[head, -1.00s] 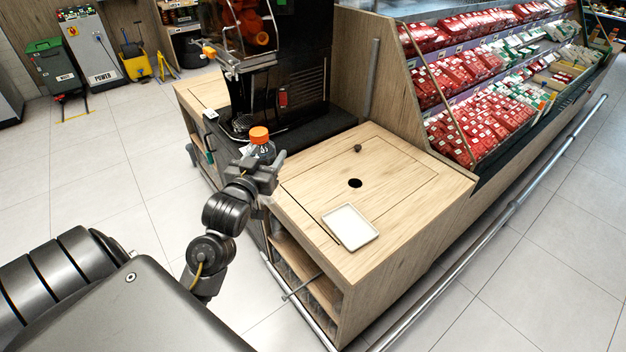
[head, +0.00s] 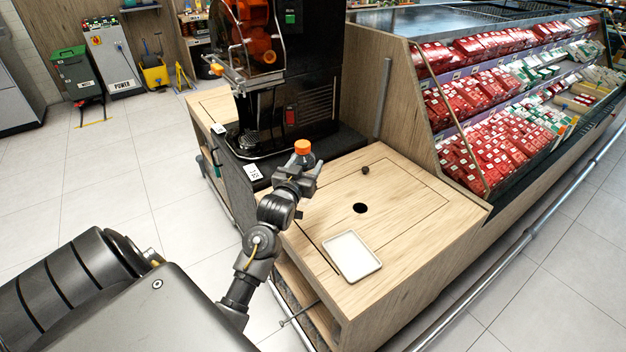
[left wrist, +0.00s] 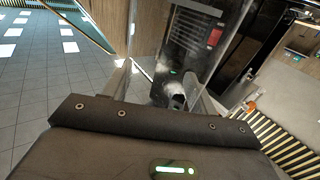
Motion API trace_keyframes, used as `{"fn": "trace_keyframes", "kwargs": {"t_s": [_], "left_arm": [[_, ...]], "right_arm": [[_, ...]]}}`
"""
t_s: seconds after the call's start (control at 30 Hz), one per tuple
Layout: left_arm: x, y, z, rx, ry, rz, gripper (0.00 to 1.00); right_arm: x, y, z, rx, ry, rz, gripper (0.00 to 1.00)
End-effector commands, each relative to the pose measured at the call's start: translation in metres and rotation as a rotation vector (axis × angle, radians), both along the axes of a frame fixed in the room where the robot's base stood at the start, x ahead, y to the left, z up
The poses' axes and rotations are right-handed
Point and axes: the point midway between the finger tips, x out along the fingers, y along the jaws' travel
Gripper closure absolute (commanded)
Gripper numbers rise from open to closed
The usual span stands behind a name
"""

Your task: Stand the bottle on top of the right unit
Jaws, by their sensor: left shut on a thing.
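The bottle (head: 304,158) has an orange cap and a clear body. It stands about upright in my left gripper (head: 302,177), which is shut on it. The gripper hides the lower part of the bottle. The right unit (head: 420,219) is a light wooden counter with a flat top. In the head view the bottle and gripper appear over the back left edge of this top; I cannot tell the height above it. In the left wrist view the two fingers (left wrist: 163,92) show, but the bottle is hard to make out. My right gripper is not in view.
A white tray (head: 352,257) lies at the front of the wooden top. A round hole (head: 360,208) and a dark knob (head: 365,170) are on it. The black juicer (head: 310,75) stands behind left. A cooler with red packs (head: 495,150) adjoins at the right.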

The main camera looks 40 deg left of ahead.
Motion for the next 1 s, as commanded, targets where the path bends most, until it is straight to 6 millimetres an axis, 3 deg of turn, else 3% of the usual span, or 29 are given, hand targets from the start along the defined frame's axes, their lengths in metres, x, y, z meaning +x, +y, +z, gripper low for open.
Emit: {"fn": "trace_keyframes", "kwargs": {"t_s": [0.1,0.27,0.47,0.73,1.0], "left_arm": [[0.017,0.001,-0.022,-0.003,0.002,-0.001,0.63],[0.029,0.002,-0.036,0.000,0.000,-0.003,0.63],[0.033,0.002,-0.040,0.000,0.001,-0.003,0.63],[0.037,0.002,-0.071,-0.002,0.002,-0.003,0.63],[0.036,0.002,-0.075,0.000,0.000,-0.003,0.63]], "right_arm": [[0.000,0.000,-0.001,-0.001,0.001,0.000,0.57],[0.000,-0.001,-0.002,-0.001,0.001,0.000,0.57],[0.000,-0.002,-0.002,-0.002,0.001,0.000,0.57],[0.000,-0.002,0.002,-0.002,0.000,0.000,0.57],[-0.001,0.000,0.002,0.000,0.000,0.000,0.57]]}}
